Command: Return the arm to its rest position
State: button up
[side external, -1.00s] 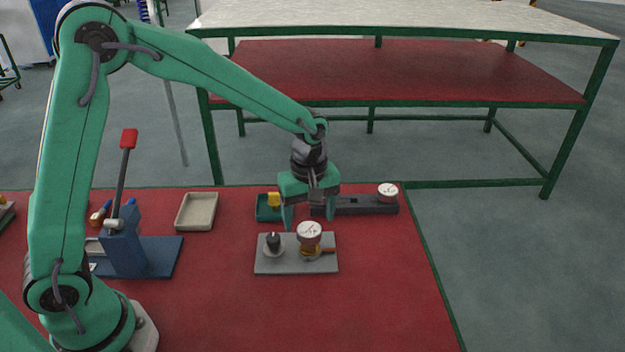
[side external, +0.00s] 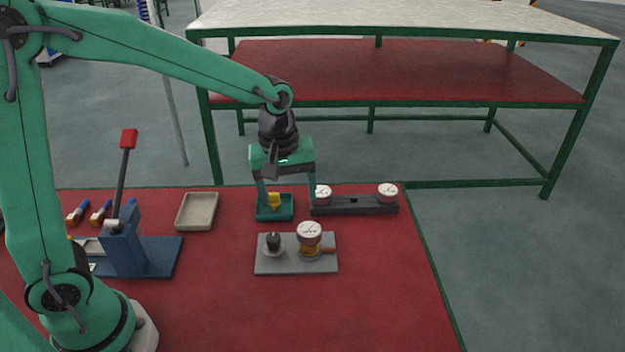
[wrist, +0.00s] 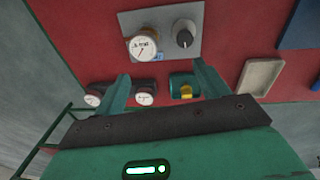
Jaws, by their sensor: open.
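My gripper (side external: 287,197) is open and empty. It hangs above the back part of the red table, over the green tray (side external: 262,213) and the left end of the dark gauge rack. In the wrist view my two fingers (wrist: 160,90) are spread wide with nothing held between them. A yellow piece (side external: 274,201) sits in the green tray, and it also shows in the wrist view (wrist: 186,92). My arm is raised and bent, reaching across from the left.
A grey plate (side external: 270,266) with a gauge (side external: 309,234) and black knob (side external: 273,242) lies in front. The dark rack (side external: 355,206) holds two gauges. A beige tray (side external: 197,211) and a blue lever press (side external: 125,245) stand left. The table's front right is clear.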

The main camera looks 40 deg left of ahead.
jog(key=s+a+r+m+t, duration=0.2)
jog(key=s+a+r+m, duration=0.1)
jog(key=s, duration=0.5)
jog(key=s+a+r+m+t, duration=0.2)
jog(key=s+a+r+m, duration=0.2)
jog(key=s+m, duration=0.3)
jog(key=shift+s+r, duration=0.9)
jog(key=shift+s, duration=0.05)
jog(key=shift+w, duration=0.15)
jog(key=w+d+f+g, duration=0.1)
jog(key=w+d+f, duration=0.2)
jog(key=w, duration=0.3)
jog(key=w+d+f+g, duration=0.2)
jog(key=w+d+f, duration=0.1)
jog(key=w, duration=0.3)
jog(key=w+d+f+g, duration=0.2)
jog(key=w+d+f, duration=0.1)
jog(key=w+f, duration=0.2)
jog(key=shift+w+f+n, duration=0.2)
jog(key=shift+w+n, duration=0.1)
jog(key=shift+w, duration=0.7)
jog(key=shift+w+d+f, duration=0.2)
jog(key=shift+f, duration=0.15)
jog(key=shift+w+d+f, duration=0.15)
jog(key=shift+f, duration=0.2)
jog(key=shift+f, duration=0.2)
